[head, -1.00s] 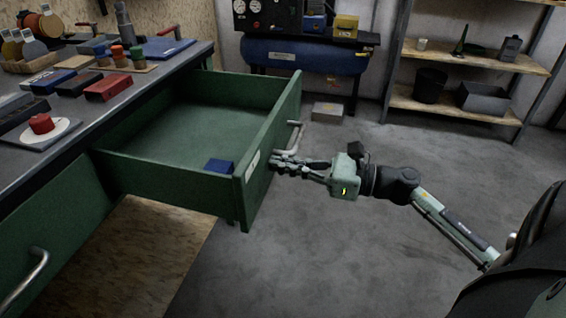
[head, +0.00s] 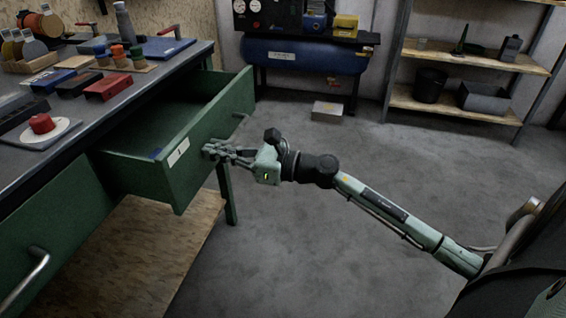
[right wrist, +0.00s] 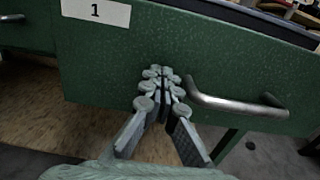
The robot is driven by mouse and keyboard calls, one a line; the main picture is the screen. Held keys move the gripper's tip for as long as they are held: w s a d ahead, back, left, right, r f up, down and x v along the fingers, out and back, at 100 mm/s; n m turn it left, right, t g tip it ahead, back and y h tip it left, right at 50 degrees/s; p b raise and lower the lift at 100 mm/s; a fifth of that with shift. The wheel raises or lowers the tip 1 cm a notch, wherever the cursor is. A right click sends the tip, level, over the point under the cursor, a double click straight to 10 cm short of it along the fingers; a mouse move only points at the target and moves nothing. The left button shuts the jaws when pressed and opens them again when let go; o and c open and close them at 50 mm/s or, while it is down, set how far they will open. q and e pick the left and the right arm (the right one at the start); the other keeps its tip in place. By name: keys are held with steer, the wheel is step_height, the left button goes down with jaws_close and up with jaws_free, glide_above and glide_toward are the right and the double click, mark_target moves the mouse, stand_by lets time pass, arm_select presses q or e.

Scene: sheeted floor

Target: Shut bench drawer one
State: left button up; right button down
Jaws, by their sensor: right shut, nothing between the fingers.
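The green bench drawer (head: 210,140) is partly open, sticking out from the workbench. In the right wrist view its front (right wrist: 110,60) carries a white label (right wrist: 96,11) with the number 1 and a metal bar handle (right wrist: 238,105). My right gripper (head: 212,151) is shut and empty, its fingertips at the drawer front between the label and the handle. In the right wrist view the fingertips (right wrist: 161,78) lie just left of the handle and seem to touch the front. My left gripper is not in view.
The workbench top (head: 85,130) holds a red box (head: 108,88), a red knob on a white disc (head: 42,125) and several other items. Another drawer with a handle (head: 25,280) is at the lower left. A grey box (head: 327,112) sits on the otherwise open floor.

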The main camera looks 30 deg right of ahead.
glide_toward(158, 151)
steer(key=r, duration=0.1)
steer(key=w+a+r, duration=0.1)
steer(key=r, duration=0.1)
steer(key=shift+w, duration=0.25)
steer(key=x, duration=0.7)
steer(key=shift+a+f, duration=0.1)
steer(key=shift+w+a, duration=0.35)
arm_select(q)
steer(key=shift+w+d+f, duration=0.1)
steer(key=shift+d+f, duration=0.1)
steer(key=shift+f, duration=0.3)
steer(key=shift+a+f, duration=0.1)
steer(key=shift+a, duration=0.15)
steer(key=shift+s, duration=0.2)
